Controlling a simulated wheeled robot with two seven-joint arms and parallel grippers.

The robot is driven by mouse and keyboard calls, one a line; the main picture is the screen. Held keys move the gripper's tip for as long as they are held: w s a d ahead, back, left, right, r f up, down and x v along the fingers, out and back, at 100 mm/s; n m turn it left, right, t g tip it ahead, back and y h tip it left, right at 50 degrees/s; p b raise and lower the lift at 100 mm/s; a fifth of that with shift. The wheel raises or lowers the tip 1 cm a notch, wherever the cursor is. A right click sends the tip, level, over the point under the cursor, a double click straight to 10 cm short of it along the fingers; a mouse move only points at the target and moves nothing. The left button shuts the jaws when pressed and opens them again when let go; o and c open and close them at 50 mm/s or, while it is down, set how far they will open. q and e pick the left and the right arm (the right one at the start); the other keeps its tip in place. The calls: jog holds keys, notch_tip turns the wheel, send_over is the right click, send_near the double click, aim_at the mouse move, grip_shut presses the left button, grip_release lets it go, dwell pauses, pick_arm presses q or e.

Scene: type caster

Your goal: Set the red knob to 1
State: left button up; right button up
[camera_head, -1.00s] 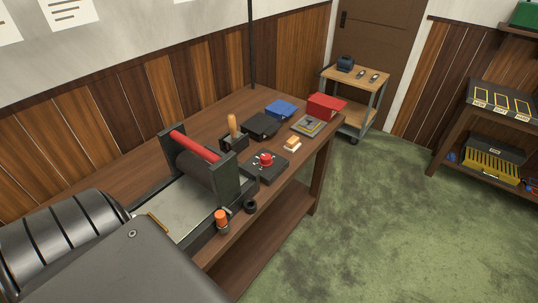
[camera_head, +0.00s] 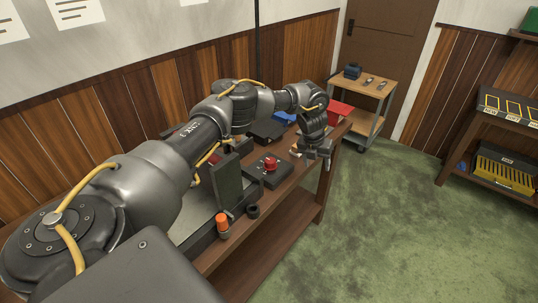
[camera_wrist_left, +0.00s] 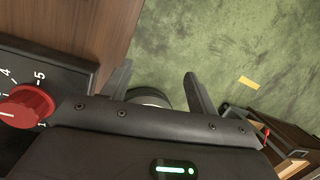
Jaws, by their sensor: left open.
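The red knob (camera_head: 270,164) sits on a dark control box (camera_head: 255,181) near the table's front edge. In the left wrist view the knob (camera_wrist_left: 28,106) is at the left edge, beside the white marks 4, 5 and 1. A white line on it points left in that picture, away from the 1. My left gripper (camera_head: 318,162) is open and empty, to the right of the knob and apart from it, by the table's front edge. In the left wrist view its fingers (camera_wrist_left: 160,82) are spread over the green floor. My right gripper is out of view.
My left arm covers much of the table's back. An orange-capped bottle (camera_head: 222,225) and a black ring (camera_head: 253,211) are near the front edge. A red box (camera_head: 341,110) is at the far end. A cart (camera_head: 368,90) stands beyond; the floor (camera_head: 400,220) in front is clear.

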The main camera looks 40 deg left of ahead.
aim_at(270, 160)
pick_arm(q)
jog(key=s+a+r+n+g+y+p, duration=0.15)
jog(key=s+a+r+n, duration=0.25)
jog(key=s+a+r, duration=0.8)
jog(key=shift+g, duration=0.45)
jog(key=f, duration=0.3)
jog(key=w+a+f, duration=0.1)
jog(key=f, duration=0.3)
jog(key=w+f, duration=0.1)
jog(key=f, duration=0.2)
jog(key=shift+w+a+f+b, duration=0.15)
jog(key=shift+w+f+b, duration=0.05)
jog(key=shift+b, duration=0.2)
jog(key=shift+f, duration=0.6)
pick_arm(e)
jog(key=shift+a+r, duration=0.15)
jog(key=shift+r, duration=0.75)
pick_arm(q)
jog(key=c, duration=1)
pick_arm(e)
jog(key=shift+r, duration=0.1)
pick_arm(q)
jog(key=shift+r, duration=0.1)
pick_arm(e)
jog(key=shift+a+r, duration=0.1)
